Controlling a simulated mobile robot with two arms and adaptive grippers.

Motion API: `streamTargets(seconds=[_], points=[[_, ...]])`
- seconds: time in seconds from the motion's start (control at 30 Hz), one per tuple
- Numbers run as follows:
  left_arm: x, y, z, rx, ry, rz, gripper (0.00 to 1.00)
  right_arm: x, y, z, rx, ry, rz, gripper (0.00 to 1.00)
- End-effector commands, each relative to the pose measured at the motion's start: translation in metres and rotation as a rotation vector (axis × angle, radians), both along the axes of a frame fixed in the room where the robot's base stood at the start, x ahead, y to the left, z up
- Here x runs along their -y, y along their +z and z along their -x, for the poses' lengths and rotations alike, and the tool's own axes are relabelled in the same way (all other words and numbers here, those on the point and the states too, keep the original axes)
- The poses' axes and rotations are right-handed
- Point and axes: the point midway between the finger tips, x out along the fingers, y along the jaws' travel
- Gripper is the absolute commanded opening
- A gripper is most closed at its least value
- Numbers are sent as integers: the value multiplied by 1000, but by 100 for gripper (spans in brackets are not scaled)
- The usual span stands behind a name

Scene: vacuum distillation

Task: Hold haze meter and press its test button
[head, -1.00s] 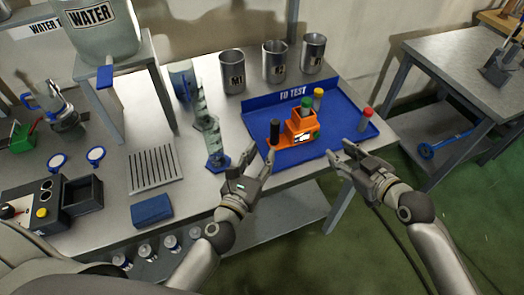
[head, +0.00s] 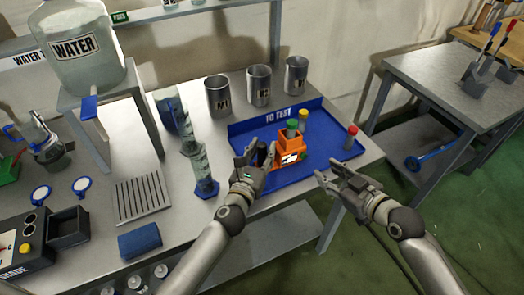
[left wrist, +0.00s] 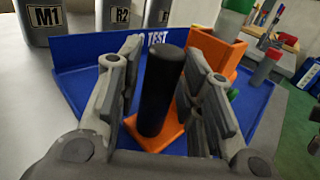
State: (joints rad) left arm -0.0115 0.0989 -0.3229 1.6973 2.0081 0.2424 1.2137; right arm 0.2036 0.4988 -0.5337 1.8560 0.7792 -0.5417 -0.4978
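The orange haze meter (head: 291,148) stands on the blue "TO TEST" tray (head: 240,128), with a green-capped vial in its top and a small display on its front. Its black upright handle (left wrist: 160,92) rises from an orange base at its left side. My left gripper (head: 255,158) is open, and in the left wrist view the handle stands between its two fingers (left wrist: 163,95) with gaps on both sides. My right gripper (head: 327,176) is open and empty at the tray's front right edge, apart from the meter. A green part beside the meter shows in the left wrist view (left wrist: 232,95).
A yellow-capped vial (head: 303,119) stands behind the meter and a red-capped vial (head: 351,138) at the tray's right. Metal beakers (head: 218,96) stand behind the tray. A glass cylinder (head: 194,160) with a blue base stands left of my left gripper.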

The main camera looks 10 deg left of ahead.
Motion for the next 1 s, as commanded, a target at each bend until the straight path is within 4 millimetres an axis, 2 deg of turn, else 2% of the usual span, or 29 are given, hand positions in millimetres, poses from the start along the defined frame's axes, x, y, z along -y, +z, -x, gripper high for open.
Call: streamTargets(seconds=[0.27, 0.5, 0.57, 0.6, 0.63, 0.8, 0.93, 1.0], points=[[0, 0, -1, 0, 0, 1, 35, 0, 0, 0, 0, 0, 0, 36], [0, 0, -1, 0, 0, 1, 5, 0, 0, 0, 0, 0, 0, 36], [0, 0, -1, 0, 0, 1, 0, 0, 0, 0, 0, 0, 0, 36], [0, 0, -1, 0, 0, 1, 0, 0, 0, 0, 0, 0, 0, 36], [0, 0, -1, 0, 0, 1, 20, 0, 0, 0, 0, 0, 0, 36], [0, 0, -1, 0, 0, 1, 0, 0, 0, 0, 0, 0, 0, 36], [0, 0, -1, 0, 0, 1, 0, 0, 0, 0, 0, 0, 0, 36], [0, 0, -1, 0, 0, 1, 0, 0, 0, 0, -2, -1, -2, 27]])
